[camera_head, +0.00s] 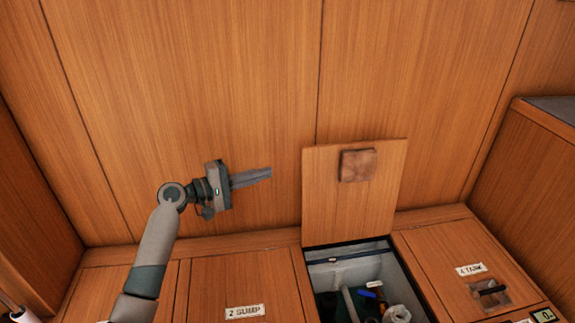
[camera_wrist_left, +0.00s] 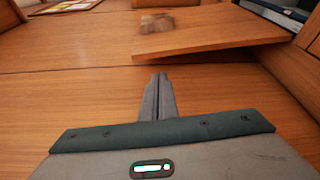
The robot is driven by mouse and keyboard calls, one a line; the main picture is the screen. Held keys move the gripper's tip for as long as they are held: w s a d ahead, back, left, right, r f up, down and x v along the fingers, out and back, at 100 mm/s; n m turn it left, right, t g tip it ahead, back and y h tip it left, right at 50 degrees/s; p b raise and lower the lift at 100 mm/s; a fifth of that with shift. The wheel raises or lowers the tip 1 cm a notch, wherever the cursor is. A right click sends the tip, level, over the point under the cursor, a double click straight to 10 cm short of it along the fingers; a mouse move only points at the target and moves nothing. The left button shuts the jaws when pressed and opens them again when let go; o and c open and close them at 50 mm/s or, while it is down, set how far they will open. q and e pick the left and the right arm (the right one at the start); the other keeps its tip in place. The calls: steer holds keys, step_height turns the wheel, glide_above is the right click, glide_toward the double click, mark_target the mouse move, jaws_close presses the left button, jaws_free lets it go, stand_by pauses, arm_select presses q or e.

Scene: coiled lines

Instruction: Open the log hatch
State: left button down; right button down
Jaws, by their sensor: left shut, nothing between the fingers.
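One hatch in the row stands open, its wooden lid (camera_head: 322,212) upright against the back panel. The lid carries a square brown patch (camera_head: 358,165). I cannot see a label naming this hatch as the log hatch. Below the lid is its open compartment (camera_head: 345,256). My left gripper (camera_head: 267,174) is shut and empty, in front of the back panel, to the left of the lid and apart from it. In the left wrist view its closed fingers (camera_wrist_left: 160,80) point toward the lid (camera_wrist_left: 220,36). My right gripper is not in view.
The closed 2 SUMP hatch (camera_head: 240,280) lies left of the opening. The closed 4 TANK hatch (camera_head: 445,255), with a recessed handle (camera_head: 488,290), lies right. The compartment holds a blue item (camera_head: 366,295) and a whitish object (camera_head: 397,314). A wooden cabinet (camera_head: 530,165) bounds the right side.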

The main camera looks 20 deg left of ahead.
arm_select(q)
steer(key=shift+d, duration=0.1)
